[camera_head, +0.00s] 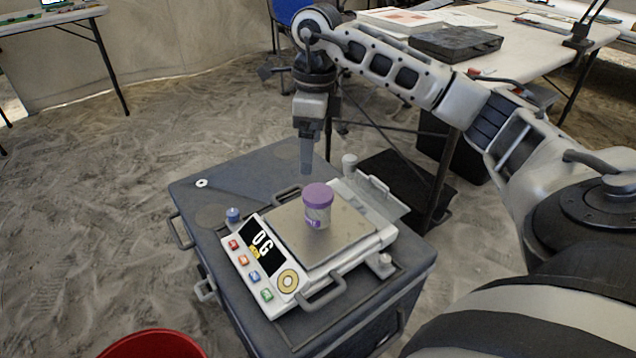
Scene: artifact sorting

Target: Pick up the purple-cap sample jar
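The purple-cap sample jar (317,215) stands upright on the metal plate of the scale (350,238). It has a clear body with a purple label and a wide purple lid. My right gripper (306,168) points down from the arm that comes in from the right. Its fingertips appear above and slightly behind the jar, apart from it. The fingers overlap in this view, so their opening cannot be told. My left gripper is not in view.
The scale sits on a dark grey case (240,172) with handles; its display reads 0 G. A red bucket (155,345) is at the bottom left. A white table (545,45) holding a dark case (455,42) stands behind. Sandy floor lies open at left.

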